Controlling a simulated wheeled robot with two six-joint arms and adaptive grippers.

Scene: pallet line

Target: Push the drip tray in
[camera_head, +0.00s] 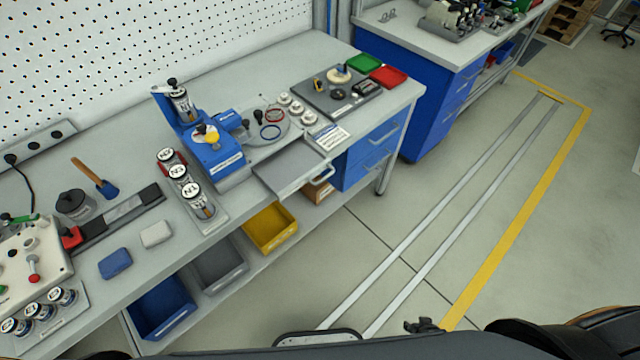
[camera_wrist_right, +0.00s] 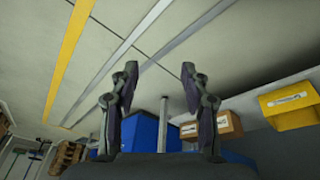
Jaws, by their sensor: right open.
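The drip tray (camera_head: 288,168) is a flat grey tray that sticks out past the front edge of the workbench, beside the blue machine (camera_head: 217,150). The drip tray cannot be made out in that view. My left gripper is not in view.
A yellow bin (camera_head: 271,229) and a cardboard box (camera_head: 318,191) sit on the shelf below the tray. Blue drawers (camera_head: 372,150) stand to its right. Numbered cans (camera_head: 199,203) stand on the bench. The floor (camera_head: 385,225) in front is clear.

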